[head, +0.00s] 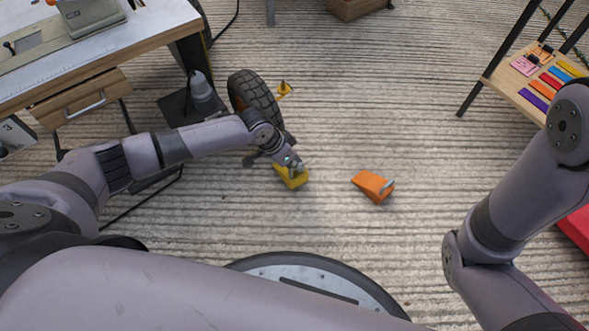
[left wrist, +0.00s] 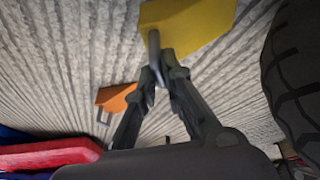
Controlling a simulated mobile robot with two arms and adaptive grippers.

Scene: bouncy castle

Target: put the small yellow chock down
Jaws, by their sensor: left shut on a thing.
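The small yellow chock (head: 290,177) is a wedge-like block at my left gripper (head: 292,166), near the middle of the head view. The gripper is shut on it. In the left wrist view, the yellow chock (left wrist: 195,18) is beyond the fingertips (left wrist: 158,74), which close on a grey handle-like piece on it. The chock is close to the carpet (head: 330,250); whether it touches cannot be told. The gripper hides part of it. My right arm shows at the right, but its gripper is outside the view.
An orange chock (head: 371,185) with a grey handle lies to the right. A black tyre (head: 253,96) stands just behind the left gripper, with a small yellow thing (head: 285,88) beside it. A workbench (head: 110,50) is at left, a shelf (head: 520,82) at right.

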